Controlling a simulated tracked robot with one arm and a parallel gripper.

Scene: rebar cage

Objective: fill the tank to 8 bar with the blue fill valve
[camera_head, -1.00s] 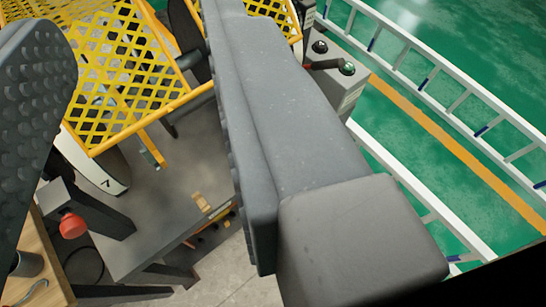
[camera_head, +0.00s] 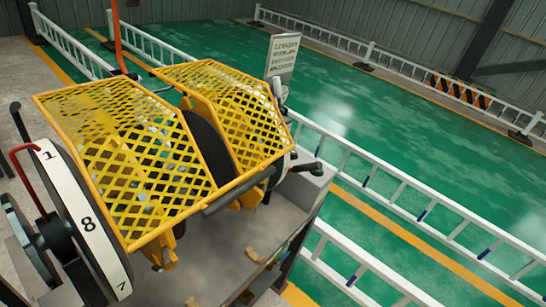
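Neither a blue fill valve nor a tank or pressure gauge can be made out in this view. My gripper is not in the picture, so its opening and anything in it are hidden. The middle of the view holds a machine on a grey bench (camera_head: 215,235) under yellow mesh guards, the left one (camera_head: 130,155) and the right one (camera_head: 235,105).
A large dial wheel (camera_head: 85,225) with black numbers stands at the left, beside a red bent rod (camera_head: 28,165). A grey box (camera_head: 310,180) with a dark lever sits right of the guards. White railings (camera_head: 400,200) cross the open green floor (camera_head: 400,120).

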